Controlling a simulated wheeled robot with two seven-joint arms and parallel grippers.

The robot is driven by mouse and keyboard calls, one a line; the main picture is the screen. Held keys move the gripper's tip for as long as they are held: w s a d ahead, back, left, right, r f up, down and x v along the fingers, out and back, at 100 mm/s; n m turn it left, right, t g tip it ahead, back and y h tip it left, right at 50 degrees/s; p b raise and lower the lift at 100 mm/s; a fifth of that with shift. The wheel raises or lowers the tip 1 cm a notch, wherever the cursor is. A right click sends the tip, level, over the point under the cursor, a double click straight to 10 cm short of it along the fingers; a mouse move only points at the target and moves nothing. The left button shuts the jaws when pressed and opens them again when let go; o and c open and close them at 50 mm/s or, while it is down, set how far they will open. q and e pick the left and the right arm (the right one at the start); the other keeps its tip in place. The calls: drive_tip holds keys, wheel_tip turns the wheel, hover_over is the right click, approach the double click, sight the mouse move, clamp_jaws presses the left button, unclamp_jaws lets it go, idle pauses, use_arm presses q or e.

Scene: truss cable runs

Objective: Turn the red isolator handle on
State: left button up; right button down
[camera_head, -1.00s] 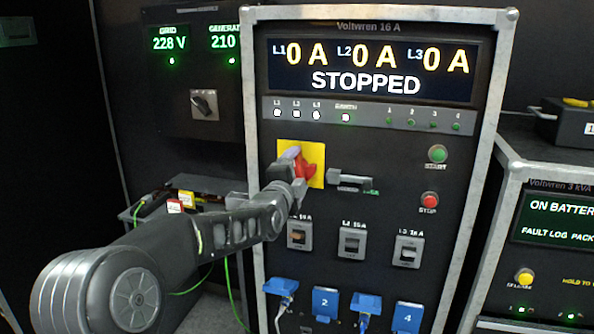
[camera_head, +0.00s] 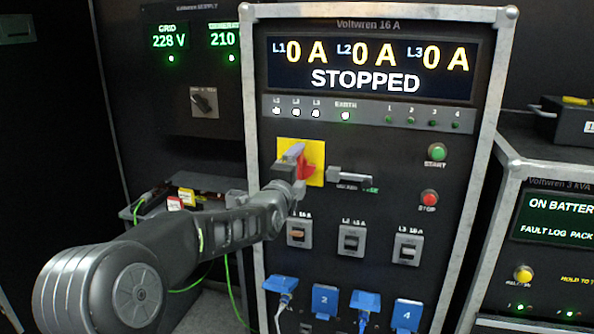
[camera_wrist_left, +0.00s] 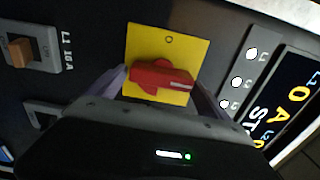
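The red isolator handle (camera_head: 309,168) sits on a yellow plate (camera_head: 317,150) on the front of the Voltwren 16 A cabinet. In the left wrist view the handle (camera_wrist_left: 160,78) lies lengthwise across the picture, with an "O" mark on the plate above it. My left gripper (camera_head: 292,168) is at the plate and hides part of the handle in the head view. In the wrist view its fingers (camera_wrist_left: 162,92) stand apart, one near each end of the handle; I see no clear grip. The cabinet display (camera_head: 372,70) reads STOPPED and 0 A. My right gripper is not in view.
To the right of the handle are a grey latch (camera_head: 350,179), a green START button (camera_head: 437,152) and a red STOP button (camera_head: 429,198). Breakers (camera_head: 352,240) and blue sockets (camera_head: 325,300) sit below. An open box with cables (camera_head: 185,195) stands behind my left arm.

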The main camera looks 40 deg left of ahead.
use_arm(q)
drive_tip(key=shift+o, duration=0.8)
drive_tip(key=b+v, duration=0.1)
drive_tip(key=v, duration=0.6)
drive_tip(key=shift+s+d, duration=0.15)
drive_tip(key=shift+s, duration=0.25)
